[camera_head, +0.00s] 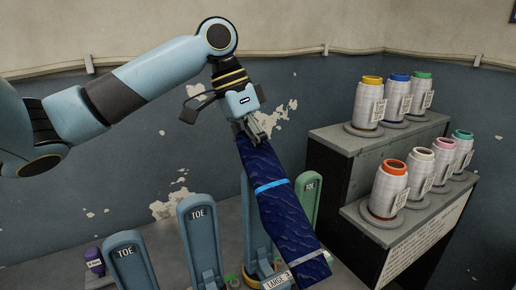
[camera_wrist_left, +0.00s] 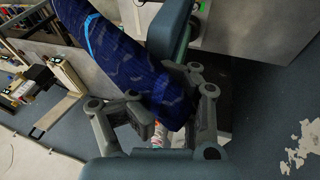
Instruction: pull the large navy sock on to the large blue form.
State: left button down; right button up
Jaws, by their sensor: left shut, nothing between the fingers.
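The navy sock (camera_head: 283,212), with a light-blue stripe and a pale band near its lower end, slants down to the right from my left gripper (camera_head: 250,128). The gripper's fingertips are at its upper end. In the left wrist view the sock (camera_wrist_left: 118,58) passes close to the fingers (camera_wrist_left: 160,122); they are shut with nothing between them. A blue form (camera_head: 253,228) stands partly hidden behind the sock, above a label reading "LARGE". I cannot tell whether the sock is around a form or only in front of it. My right gripper is not in view.
Two more blue forms marked TOE, one (camera_head: 201,238) and another (camera_head: 129,262), stand to the left. A green form (camera_head: 310,200) stands right of the sock. A stepped dark stand (camera_head: 345,165) with several thread cones is at right. A purple bottle (camera_head: 95,262) is far left.

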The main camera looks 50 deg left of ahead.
pick_arm(q)
jog(key=shift+f, duration=0.65)
dwell(0.5)
jog(key=c, duration=0.7)
grip_release()
